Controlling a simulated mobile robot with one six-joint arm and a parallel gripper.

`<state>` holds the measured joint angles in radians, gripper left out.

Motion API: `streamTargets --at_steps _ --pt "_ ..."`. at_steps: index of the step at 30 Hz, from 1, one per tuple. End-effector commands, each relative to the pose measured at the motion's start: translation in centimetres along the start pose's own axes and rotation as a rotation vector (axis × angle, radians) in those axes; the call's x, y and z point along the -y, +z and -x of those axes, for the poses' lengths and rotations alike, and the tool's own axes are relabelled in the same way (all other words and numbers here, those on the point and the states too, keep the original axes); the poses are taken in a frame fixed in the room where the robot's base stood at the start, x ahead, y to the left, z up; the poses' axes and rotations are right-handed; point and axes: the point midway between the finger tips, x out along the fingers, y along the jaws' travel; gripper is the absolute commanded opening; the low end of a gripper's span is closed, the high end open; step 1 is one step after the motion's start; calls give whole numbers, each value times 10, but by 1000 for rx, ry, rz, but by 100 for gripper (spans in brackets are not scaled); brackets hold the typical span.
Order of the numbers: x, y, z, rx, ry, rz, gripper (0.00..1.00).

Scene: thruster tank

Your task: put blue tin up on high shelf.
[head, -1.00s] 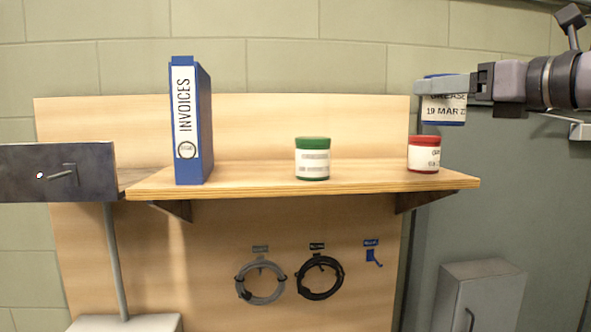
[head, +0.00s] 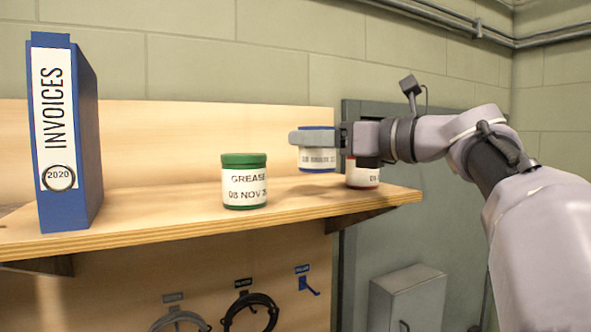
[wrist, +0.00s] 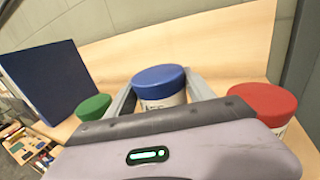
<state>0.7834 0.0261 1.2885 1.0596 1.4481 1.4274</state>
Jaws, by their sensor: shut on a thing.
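The blue tin (head: 317,158), white-labelled with a blue lid, is upright in my gripper (head: 303,138). My gripper comes in from the right and is shut around the tin near its top. In the wrist view, the blue lid (wrist: 158,80) shows between the two fingers. The tin is over the wooden high shelf (head: 150,222), between the green and red tins. Its base appears slightly above the shelf board, though the exact gap is hard to judge.
A green tin (head: 244,187) stands left of the blue tin. A red tin (head: 362,178), partly hidden by my gripper, stands to the right. A blue INVOICES binder (head: 85,140) stands at far left. Bare shelf lies between binder and green tin.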

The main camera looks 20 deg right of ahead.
Motion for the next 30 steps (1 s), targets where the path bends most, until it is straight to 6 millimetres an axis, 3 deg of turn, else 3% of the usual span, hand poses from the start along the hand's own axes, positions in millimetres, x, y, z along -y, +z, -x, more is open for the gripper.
streamTargets --at_steps 1,5,17,18,21,30 --pt "0 -14 0 -2 0 -4 3" --pt "0 -35 0 -1 0 -3 3" --pt "0 -42 0 0 0 0 3" --pt "0 -41 0 -1 0 0 69" --pt "0 -41 0 -1 0 -1 83" --pt "0 -38 0 -1 0 0 83"
